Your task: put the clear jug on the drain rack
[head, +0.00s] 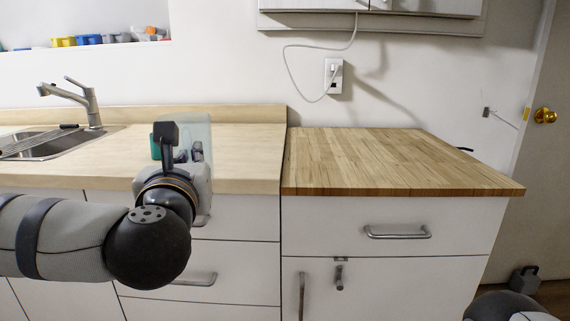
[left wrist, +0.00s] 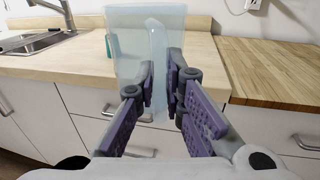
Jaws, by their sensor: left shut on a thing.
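The clear jug (head: 199,129) is a pale, see-through, bluish vessel at the front edge of the light counter. It also shows upright in the left wrist view (left wrist: 143,35). My left gripper (head: 182,153) is shut on the jug, with its purple-padded fingers on the jug's near side in the left wrist view (left wrist: 161,90). The wrist hides the jug's lower part in the head view. The drain rack (head: 36,141) lies over the sink at the left, and it also shows in the left wrist view (left wrist: 32,42). My right gripper is out of view.
The sink (head: 62,148) has a tall metal faucet (head: 88,103). A green object (head: 155,147) stands on the light counter (head: 245,150) behind my left gripper. Drawers lie below the counter's front edge.

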